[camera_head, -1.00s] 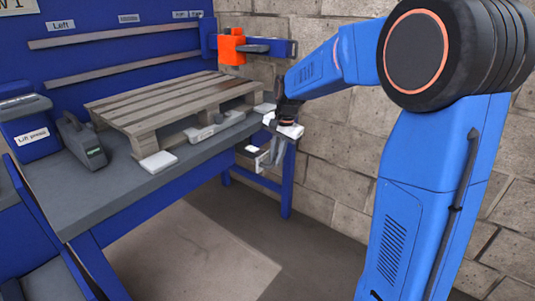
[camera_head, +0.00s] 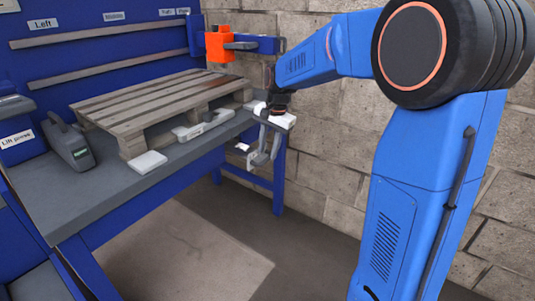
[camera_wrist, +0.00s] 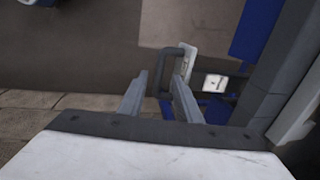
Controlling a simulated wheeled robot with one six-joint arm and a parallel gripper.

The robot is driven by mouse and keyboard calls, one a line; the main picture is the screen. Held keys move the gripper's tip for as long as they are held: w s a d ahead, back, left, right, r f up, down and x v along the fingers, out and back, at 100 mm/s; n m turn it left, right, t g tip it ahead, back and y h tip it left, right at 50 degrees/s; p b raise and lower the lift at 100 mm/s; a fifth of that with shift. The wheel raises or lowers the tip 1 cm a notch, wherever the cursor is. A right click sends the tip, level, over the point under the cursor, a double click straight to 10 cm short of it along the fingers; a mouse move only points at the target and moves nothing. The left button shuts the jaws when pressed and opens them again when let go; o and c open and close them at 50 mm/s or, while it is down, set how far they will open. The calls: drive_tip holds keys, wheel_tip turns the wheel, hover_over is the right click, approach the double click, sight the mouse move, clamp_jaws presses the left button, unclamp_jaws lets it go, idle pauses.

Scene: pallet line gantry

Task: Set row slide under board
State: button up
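A weathered slatted wooden pallet, the likeliest board (camera_head: 150,100), lies on the grey bench top in the head view. A grey and white slide-like piece (camera_head: 200,126) sits at its near right side, partly under the slats. My gripper (camera_head: 259,163) points down just off the bench's right end, apart from the pallet. In the wrist view its two fingers (camera_wrist: 158,100) are apart with nothing seen between their tips. Beyond them is a grey loop handle with a white plate (camera_wrist: 186,60); I cannot tell whether they touch it. I cannot tell which piece is the row slide.
A white block (camera_head: 147,162) lies at the bench's front edge. A grey-green device (camera_head: 66,143) stands left of the pallet. An orange clamp (camera_head: 220,45) hangs on a blue rail behind. A block wall (camera_head: 340,145) is close on the right. The floor in front is clear.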

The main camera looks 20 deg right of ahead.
wheel_tip(320, 180, up, 15)
drive_tip(key=s+d, duration=0.1)
drive_tip(key=s, duration=0.1)
drive_tip(key=shift+d+f, duration=0.2)
drive_tip(key=shift+d, duration=0.1)
drive_tip(key=shift+s, duration=0.1)
drive_tip(key=s+f+n+t, duration=0.1)
drive_tip(key=s+f+n, duration=0.2)
drive_tip(key=s, duration=0.8)
drive_tip(key=s+f+n+t, duration=0.1)
drive_tip(key=s+f+n, duration=0.3)
drive_tip(key=s+f, duration=0.3)
drive_tip(key=s+f+n+t+h, duration=0.1)
drive_tip(key=s+f+n, duration=0.2)
drive_tip(key=s, duration=1.2)
drive_tip(key=shift+s+d+f+n, duration=0.2)
drive_tip(key=shift+f+n, duration=0.1)
drive_tip(key=shift+f, duration=0.6)
